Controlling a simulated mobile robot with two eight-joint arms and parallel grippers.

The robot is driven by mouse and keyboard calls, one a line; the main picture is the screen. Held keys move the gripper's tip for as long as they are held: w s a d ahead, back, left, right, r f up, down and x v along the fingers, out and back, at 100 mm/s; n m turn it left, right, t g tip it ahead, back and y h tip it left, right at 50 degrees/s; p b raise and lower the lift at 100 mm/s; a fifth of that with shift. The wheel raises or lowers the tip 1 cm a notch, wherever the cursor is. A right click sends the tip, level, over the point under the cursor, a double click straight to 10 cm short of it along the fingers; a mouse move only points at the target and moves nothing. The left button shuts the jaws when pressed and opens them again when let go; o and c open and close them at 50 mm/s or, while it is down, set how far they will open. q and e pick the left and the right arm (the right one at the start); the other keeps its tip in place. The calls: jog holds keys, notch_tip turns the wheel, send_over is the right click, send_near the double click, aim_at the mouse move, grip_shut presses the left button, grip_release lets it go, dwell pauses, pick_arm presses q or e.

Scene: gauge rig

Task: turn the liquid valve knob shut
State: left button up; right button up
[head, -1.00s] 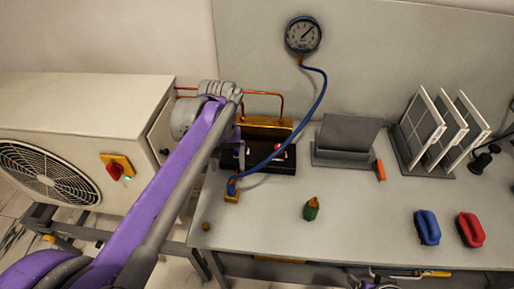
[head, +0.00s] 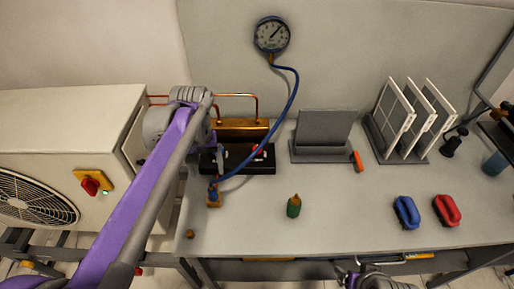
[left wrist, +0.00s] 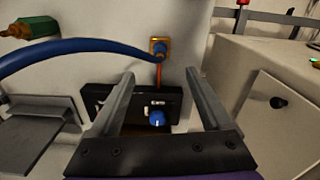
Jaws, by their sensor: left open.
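The black valve block (head: 262,165) sits at the back left of the bench, below a brass bar. Its front shows in the left wrist view (left wrist: 100,98), with a blue knob (left wrist: 157,118) and small white labels above it. I take this knob to be the liquid valve; its label is too small to read. A red knob (head: 263,148) shows on the block in the head view. My left gripper (left wrist: 160,73) is open, its fingers either side of the blue knob in view and apart from it.
A blue hose (head: 290,105) runs from the gauge (head: 272,35) to a brass fitting (head: 214,198) in front of the block. The outdoor unit (head: 60,130) is at left. My right arm shows partly at the bottom edge.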

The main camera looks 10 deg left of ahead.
pick_arm(q)
jog(key=shift+w+r, duration=0.1)
jog(key=shift+w, duration=0.2)
jog(key=shift+c, duration=0.3)
jog(key=w+d+r+n+p, duration=0.1)
jog(key=w+d+r, duration=0.15)
jog(key=w, duration=0.65)
jog(key=n+p, duration=0.1)
jog(key=n, duration=0.2)
send_over(257, 148)
jog(key=f, duration=0.1)
notch_tip(257, 148, down, 11)
jog(key=shift+r, duration=0.1)
grip_shut()
